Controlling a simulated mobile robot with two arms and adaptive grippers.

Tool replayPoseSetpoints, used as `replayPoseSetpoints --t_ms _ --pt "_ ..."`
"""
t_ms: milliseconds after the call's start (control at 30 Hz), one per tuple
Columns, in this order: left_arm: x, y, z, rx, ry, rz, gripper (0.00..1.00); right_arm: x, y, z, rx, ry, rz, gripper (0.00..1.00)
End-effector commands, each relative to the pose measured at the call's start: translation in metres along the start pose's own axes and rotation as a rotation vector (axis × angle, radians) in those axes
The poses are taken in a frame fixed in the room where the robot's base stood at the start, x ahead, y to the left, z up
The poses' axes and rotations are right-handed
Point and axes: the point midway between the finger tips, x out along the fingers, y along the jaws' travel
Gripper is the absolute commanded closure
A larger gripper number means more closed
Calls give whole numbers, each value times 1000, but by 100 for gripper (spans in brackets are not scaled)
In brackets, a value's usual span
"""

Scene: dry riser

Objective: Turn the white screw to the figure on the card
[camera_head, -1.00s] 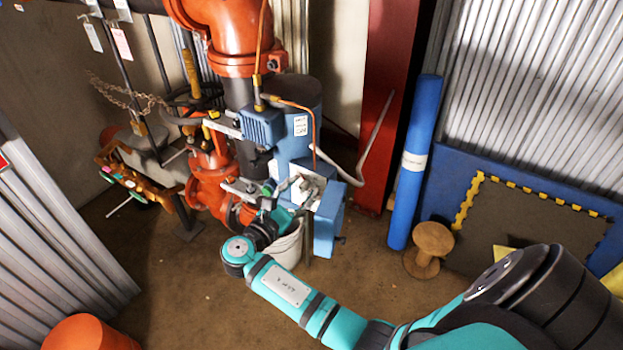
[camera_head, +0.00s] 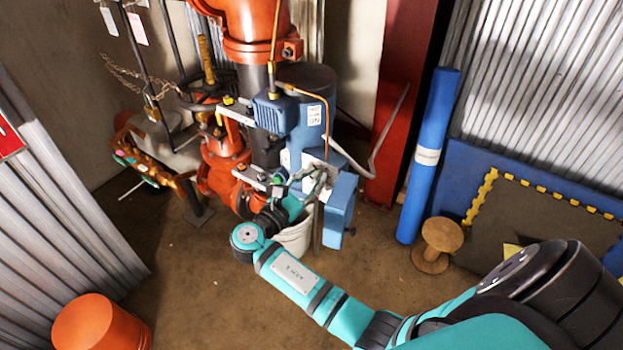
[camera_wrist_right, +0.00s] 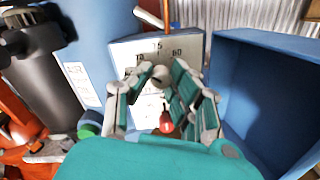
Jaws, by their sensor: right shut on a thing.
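The white screw (camera_wrist_right: 159,76) shows in the right wrist view, between my fingertips, in front of a pale plate with dark figures (camera_wrist_right: 187,47). My right gripper (camera_wrist_right: 162,82) is shut on it. A small red part (camera_wrist_right: 166,123) shows below, between the fingers. In the head view my right gripper (camera_head: 308,186) reaches the front of the blue unit, and the screw is too small to make out. A white card with printing (camera_head: 314,115) is on the blue unit; its figure is too small to read. My left gripper is out of view.
A blue box (camera_head: 339,212) stands close right of my gripper. A white bucket (camera_head: 295,238) is beneath. Orange pipework (camera_head: 222,165) is at left. A blue roll (camera_head: 428,155) and a wooden spool (camera_head: 436,245) stand at right. The floor at front left is mostly clear.

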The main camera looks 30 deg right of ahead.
Motion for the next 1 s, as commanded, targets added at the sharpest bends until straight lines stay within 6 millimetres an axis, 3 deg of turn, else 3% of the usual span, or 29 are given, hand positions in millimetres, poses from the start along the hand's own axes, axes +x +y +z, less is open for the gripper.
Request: replayPoseSetpoints --t_ms 367,1000 --pt "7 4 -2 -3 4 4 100 0 -1 -1 161 5 -5 100" --pt "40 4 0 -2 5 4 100 0 -2 -2 693 21 -13 100"
